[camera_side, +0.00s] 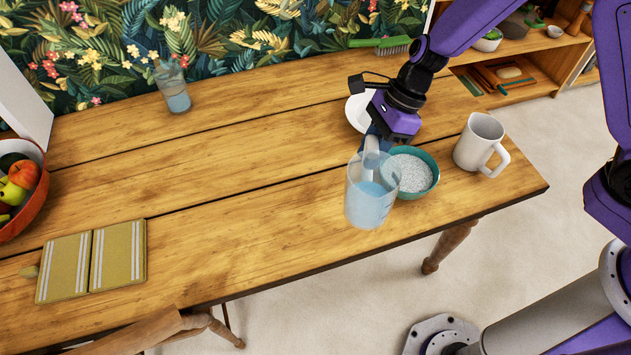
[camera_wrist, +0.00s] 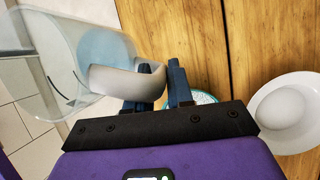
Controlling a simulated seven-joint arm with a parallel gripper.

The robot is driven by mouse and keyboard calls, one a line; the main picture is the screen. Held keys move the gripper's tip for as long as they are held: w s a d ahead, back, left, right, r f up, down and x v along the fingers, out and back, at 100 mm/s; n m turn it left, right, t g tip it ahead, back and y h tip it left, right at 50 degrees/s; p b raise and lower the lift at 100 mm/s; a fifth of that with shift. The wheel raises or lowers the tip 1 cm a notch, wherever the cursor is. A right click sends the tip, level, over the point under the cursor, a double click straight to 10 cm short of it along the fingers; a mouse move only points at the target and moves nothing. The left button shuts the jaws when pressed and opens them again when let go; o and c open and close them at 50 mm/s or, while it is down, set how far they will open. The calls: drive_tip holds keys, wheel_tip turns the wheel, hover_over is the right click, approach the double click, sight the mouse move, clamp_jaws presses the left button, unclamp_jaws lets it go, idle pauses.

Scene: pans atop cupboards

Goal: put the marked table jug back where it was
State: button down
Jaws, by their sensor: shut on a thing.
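A clear jug (camera_side: 366,205) with pale blue liquid in it is in my grip near the front edge of the table, left of a teal bowl. It looks upright and raised above the tabletop, though the gap below it is hard to judge. My gripper (camera_side: 374,147) is shut on the jug's handle. In the wrist view the jug (camera_wrist: 50,70) fills the left side, and its grey handle (camera_wrist: 128,82) lies between the fingers of my gripper (camera_wrist: 162,85). I cannot make out a clear mark on the jug.
The teal bowl (camera_side: 434,176) holds pale grains. A white mug-like jug (camera_side: 480,143) stands right of it. A white dish (camera_wrist: 297,133) lies behind my gripper. The table's middle (camera_side: 235,170) is clear.

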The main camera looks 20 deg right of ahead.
drive_tip(key=shift+w+a+f, duration=1.2)
drive_tip(key=shift+w+f, duration=0.45)
drive_tip(key=shift+f, duration=0.4)
drive_tip(key=shift+w+a+f, duration=1.15)
drive_tip(key=shift+w+f, duration=0.5)
drive_tip(key=shift+f, duration=0.35)
drive_tip(key=shift+w+a+f, duration=1.2)
drive_tip(key=shift+w+f, duration=0.45)
drive_tip(key=shift+f, duration=0.4)
drive_tip(key=shift+f, duration=0.1)
drive_tip(key=c, duration=1)
unclamp_jaws()
drive_tip(key=v, duration=1.2)
